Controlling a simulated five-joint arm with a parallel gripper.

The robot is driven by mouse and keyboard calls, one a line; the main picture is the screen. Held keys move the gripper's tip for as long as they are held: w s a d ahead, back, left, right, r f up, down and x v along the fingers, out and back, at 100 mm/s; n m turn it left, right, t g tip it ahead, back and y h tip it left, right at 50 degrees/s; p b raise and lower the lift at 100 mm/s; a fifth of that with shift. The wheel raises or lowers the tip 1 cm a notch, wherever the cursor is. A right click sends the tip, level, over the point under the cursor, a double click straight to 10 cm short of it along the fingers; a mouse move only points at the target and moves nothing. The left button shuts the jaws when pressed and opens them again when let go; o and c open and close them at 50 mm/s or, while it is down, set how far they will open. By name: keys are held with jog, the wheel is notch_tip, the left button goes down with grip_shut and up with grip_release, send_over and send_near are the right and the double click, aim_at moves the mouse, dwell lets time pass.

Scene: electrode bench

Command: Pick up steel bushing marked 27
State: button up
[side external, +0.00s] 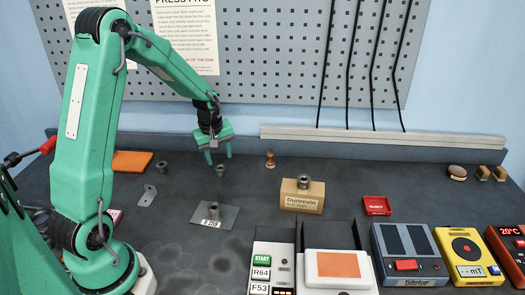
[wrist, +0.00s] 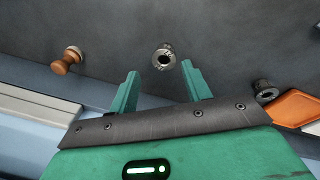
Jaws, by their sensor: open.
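My gripper (side external: 219,156) is open and empty, pointing down above the bench. Its two green fingers also show in the wrist view (wrist: 160,70). A grey flanged steel bushing (wrist: 163,56) stands just beyond and between the fingertips, apart from both. It has light characters that I cannot read for sure. In the side view this bushing (side external: 220,171) is just below the fingers. A second bushing (side external: 162,167) stands to its left, by the orange pad. A third (side external: 212,212) is on a grey plate, a fourth (side external: 303,181) on a box. I cannot tell which is marked 27.
The orange pad (side external: 132,162) and a metal bracket (side external: 149,193) lie left. A wooden stamp (side external: 270,160) stands right of my gripper. The plate (side external: 225,218) and cardboard box (side external: 303,200) are nearer the camera. Devices line the front right. Bare bench surrounds the nearest bushing.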

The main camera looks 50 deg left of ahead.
aim_at(222, 175)
jog(key=shift+f, duration=0.15)
jog(key=shift+w+a+f, duration=0.1)
jog(key=shift+w+f, duration=0.1)
jog(key=shift+f, duration=1.05)
jog(key=shift+w+a+f, duration=0.1)
jog(key=shift+w+f, duration=0.1)
jog(key=shift+f, duration=1.05)
jog(key=c, duration=0.9)
jog(key=shift+o, duration=0.2)
jog(key=shift+r, duration=0.2)
jog(key=shift+r, duration=0.5)
jog(key=r, duration=0.3)
jog(key=shift+d+r, duration=0.1)
jog(key=shift+d, duration=0.1)
jog(key=s+d+r, duration=0.1)
jog(key=d+r, duration=0.5)
jog(key=d, duration=0.5)
jog(key=shift+r+h, duration=0.25)
jog(key=shift+h, duration=0.05)
